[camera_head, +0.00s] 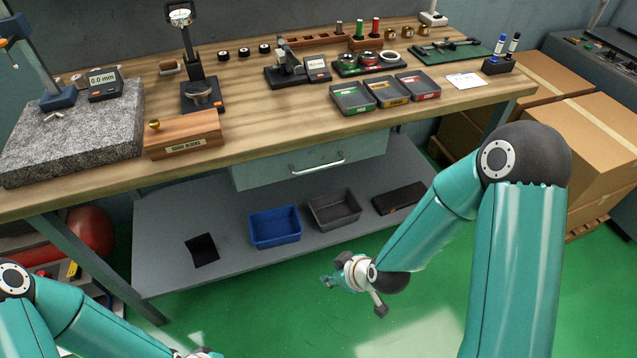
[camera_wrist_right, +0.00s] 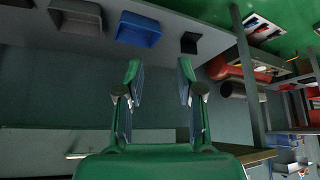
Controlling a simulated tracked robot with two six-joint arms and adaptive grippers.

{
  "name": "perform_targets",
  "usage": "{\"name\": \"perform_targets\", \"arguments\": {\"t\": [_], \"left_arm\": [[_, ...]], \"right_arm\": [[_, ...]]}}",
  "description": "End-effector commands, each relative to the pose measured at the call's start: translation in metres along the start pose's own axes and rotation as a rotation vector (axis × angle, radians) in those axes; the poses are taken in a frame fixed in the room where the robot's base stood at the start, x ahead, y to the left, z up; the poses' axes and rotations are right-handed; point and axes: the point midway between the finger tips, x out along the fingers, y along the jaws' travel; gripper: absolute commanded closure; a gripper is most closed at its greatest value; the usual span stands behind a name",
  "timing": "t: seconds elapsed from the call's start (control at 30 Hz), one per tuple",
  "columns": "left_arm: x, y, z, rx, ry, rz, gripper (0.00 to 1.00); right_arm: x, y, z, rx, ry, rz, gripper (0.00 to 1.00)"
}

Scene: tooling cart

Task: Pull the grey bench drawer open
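The grey bench drawer (camera_head: 300,165) sits under the front edge of the workbench in the head view and looks shut. Its light bar handle (camera_head: 318,163) runs across the front. My right gripper (camera_head: 328,281) is in front of the lower shelf, below and apart from the handle. In the right wrist view its two fingers (camera_wrist_right: 160,85) are spread with nothing between them. That view is upside down; a pale bar at its lower left (camera_wrist_right: 75,156) may be the handle. Only part of my left arm shows at the lower left; its fingers are out of view.
The lower shelf (camera_head: 165,235) holds a blue bin (camera_head: 275,227), a grey bin (camera_head: 335,209) and dark flat items. The wooden benchtop (camera_head: 290,118) above carries gauges and small trays. Cardboard boxes (camera_head: 590,120) stand at right. Green floor in front is clear.

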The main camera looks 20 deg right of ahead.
Motion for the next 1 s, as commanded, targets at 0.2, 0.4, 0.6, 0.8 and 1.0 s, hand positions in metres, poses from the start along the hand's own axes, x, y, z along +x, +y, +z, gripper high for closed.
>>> {"name": "perform_targets", "arguments": {"t": [0.2,0.4,0.6,0.8,1.0], "left_arm": [[0.092,-0.033,-0.001,0.000,0.000,0.000,0.60],[0.134,-0.049,-0.001,0.000,0.000,0.000,0.60],[0.148,-0.053,-0.001,0.000,0.000,0.000,0.60],[0.149,-0.054,-0.001,0.000,0.001,0.000,0.60],[0.153,-0.055,-0.001,0.000,0.001,0.000,0.60]], "right_arm": [[-0.009,0.050,-0.065,-0.636,0.274,0.346,0.63],[-0.056,0.072,-0.100,-1.033,0.341,0.677,0.63],[-0.084,0.080,-0.111,-1.194,0.327,0.842,0.63],[-0.079,0.087,-0.123,-1.215,0.320,0.861,0.63],[-0.055,0.101,-0.144,-1.214,0.320,0.858,0.63]]}}
